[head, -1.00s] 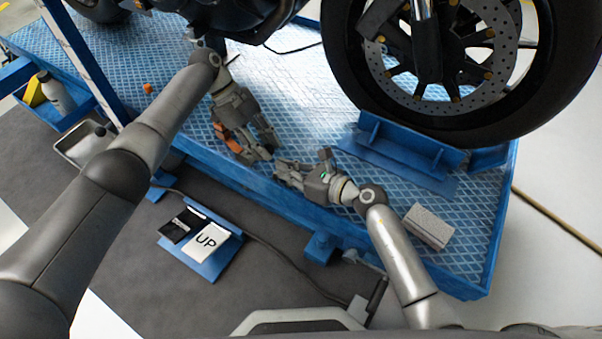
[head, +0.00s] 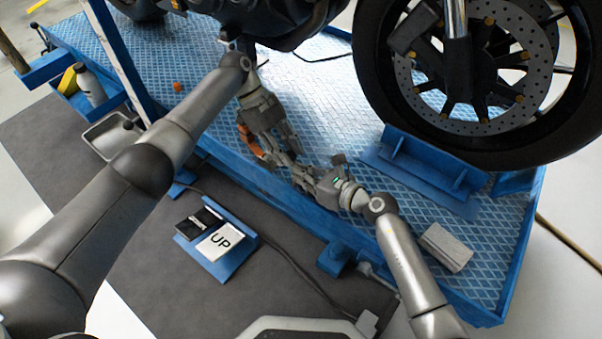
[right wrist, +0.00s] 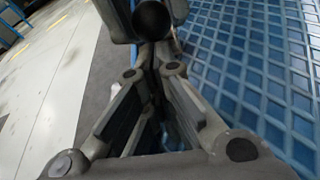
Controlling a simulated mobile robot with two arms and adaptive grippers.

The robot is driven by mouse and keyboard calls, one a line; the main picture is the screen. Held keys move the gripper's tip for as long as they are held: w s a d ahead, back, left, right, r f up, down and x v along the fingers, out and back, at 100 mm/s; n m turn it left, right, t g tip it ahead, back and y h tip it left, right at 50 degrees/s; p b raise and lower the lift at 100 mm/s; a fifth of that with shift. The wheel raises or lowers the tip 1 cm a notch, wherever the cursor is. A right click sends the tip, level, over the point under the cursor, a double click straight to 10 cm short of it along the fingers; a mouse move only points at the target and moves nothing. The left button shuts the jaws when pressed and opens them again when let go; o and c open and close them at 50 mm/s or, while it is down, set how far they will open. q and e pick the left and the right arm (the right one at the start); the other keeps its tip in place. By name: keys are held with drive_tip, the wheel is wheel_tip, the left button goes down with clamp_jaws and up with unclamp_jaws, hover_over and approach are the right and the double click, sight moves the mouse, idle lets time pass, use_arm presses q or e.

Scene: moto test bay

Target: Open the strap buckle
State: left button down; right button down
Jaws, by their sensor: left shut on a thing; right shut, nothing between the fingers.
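An orange strap (head: 249,141) shows along the side of my left gripper at the near edge of the blue platform. My left gripper (head: 284,153) points down there and is shut on the strap. The buckle itself is hidden or too small to make out among the fingers. My right gripper (head: 300,174) is shut and empty, its tips close beside the left fingertips; I cannot tell whether they touch. In the right wrist view, the shut right fingers (right wrist: 150,72) point at dark grey gripper parts and a dark round end (right wrist: 152,18).
A motorcycle wheel (head: 370,75) stands on the platform in a blue chock (head: 420,165). A grey block (head: 446,247) lies right of my right arm. A blue stand with an UP card (head: 219,242) is on the floor. A metal tray (head: 108,137) hangs at left.

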use_arm(q)
drive_tip(key=c, duration=1.4)
unclamp_jaws()
drive_tip(key=shift+s+f, duration=0.1)
drive_tip(key=shift+f, duration=0.05)
use_arm(e)
drive_tip(key=shift+w+a+r, duration=0.15)
drive_tip(key=shift+r, duration=0.25)
drive_tip(key=shift+w+a+r, duration=0.1)
drive_tip(key=shift+w+r, duration=0.05)
drive_tip(key=shift+r, duration=0.25)
use_arm(q)
drive_tip(key=shift+o, duration=0.2)
use_arm(e)
drive_tip(key=shift+s+f, duration=0.1)
drive_tip(key=shift+f, duration=0.05)
